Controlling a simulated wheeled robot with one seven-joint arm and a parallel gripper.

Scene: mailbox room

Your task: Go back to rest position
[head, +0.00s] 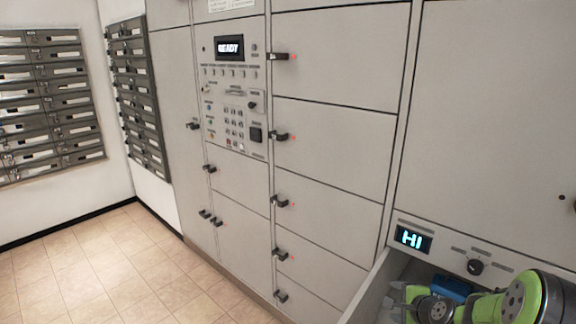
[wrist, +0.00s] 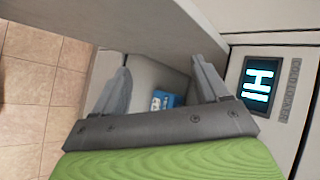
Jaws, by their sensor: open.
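My gripper (head: 402,302) is at the lower right of the head view, low by an open grey bin or drawer (head: 374,287). In the wrist view my gripper (wrist: 163,78) has its two grey fingers spread apart with nothing between the tips. A blue item (wrist: 164,100) with white marks lies beyond the fingers in the wrist view, apart from them. A blue item (head: 452,287) also shows behind my green arm in the head view, partly hidden.
A locker wall (head: 330,130) with several handled doors fills the middle. A control panel (head: 232,95) reads "READY"; a small display (head: 412,238) reads "HI" beside a black knob (head: 475,267). Mailboxes (head: 50,105) hang at left. The tiled floor (head: 110,270) is clear.

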